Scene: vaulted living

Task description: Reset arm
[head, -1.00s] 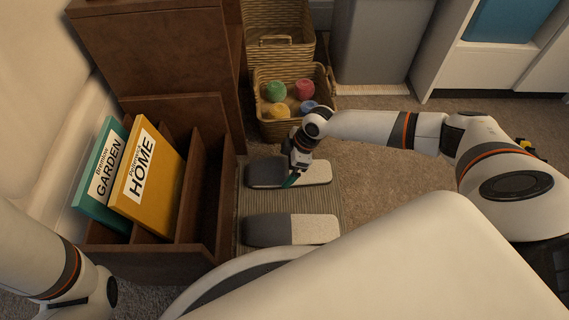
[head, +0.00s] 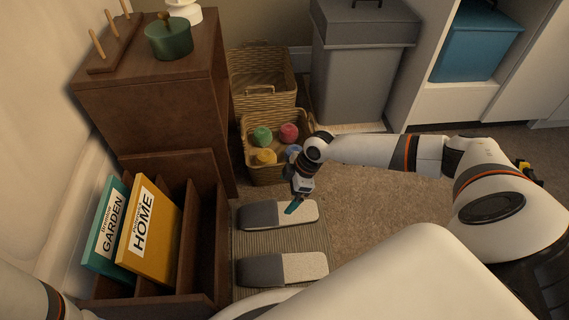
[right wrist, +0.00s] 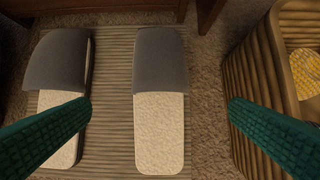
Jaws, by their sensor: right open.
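My right gripper (head: 294,206) is in the middle of the head view, above the far slipper (head: 278,214) on the striped mat (head: 245,244). In the right wrist view its two green fingers (right wrist: 158,122) are wide apart with nothing between them in their grip. Both grey and cream slippers show below in that view, the far one (right wrist: 160,105) and the near one (right wrist: 62,95), lying side by side. The near slipper also shows in the head view (head: 283,269). Part of my left arm shows at the lower left of the head view; its gripper is out of frame.
A wicker basket (head: 257,175) with several coloured balls stands just beyond the mat, close to my right gripper. A wooden rack (head: 204,235) with two books, a cabinet (head: 150,105) and a grey bin (head: 354,75) stand around. Carpet (head: 375,205) right of the mat is clear.

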